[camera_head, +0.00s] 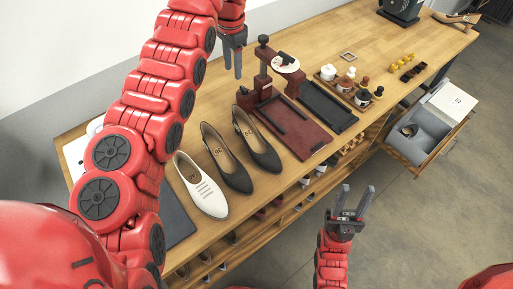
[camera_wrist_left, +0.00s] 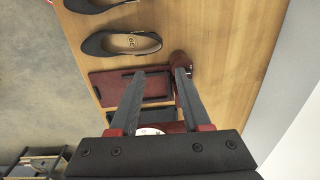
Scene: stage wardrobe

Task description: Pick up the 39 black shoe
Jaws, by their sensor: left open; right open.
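Two black shoes lie side by side on the wooden bench in the head view: a left one (camera_head: 226,160) and a right one (camera_head: 257,140) beside the dark red tray. Each has a small marking inside, too small to read surely, so I cannot tell which is the 39. In the left wrist view the shoe nearest the tray (camera_wrist_left: 122,43) shows whole, and the other (camera_wrist_left: 95,5) is cut off at the top. My left gripper (camera_head: 233,70) is open and empty above the bench, behind the shoes; its fingers (camera_wrist_left: 161,73) also show in the wrist view. My right gripper (camera_head: 358,190) is open and empty in front of the bench.
A white shoe (camera_head: 201,186) lies left of the black ones. A dark red press stand (camera_head: 262,72), the red tray (camera_head: 292,127) and a black tray (camera_head: 328,107) stand to the right. Small bottles stand beyond. A grey drawer (camera_head: 425,130) is open at right.

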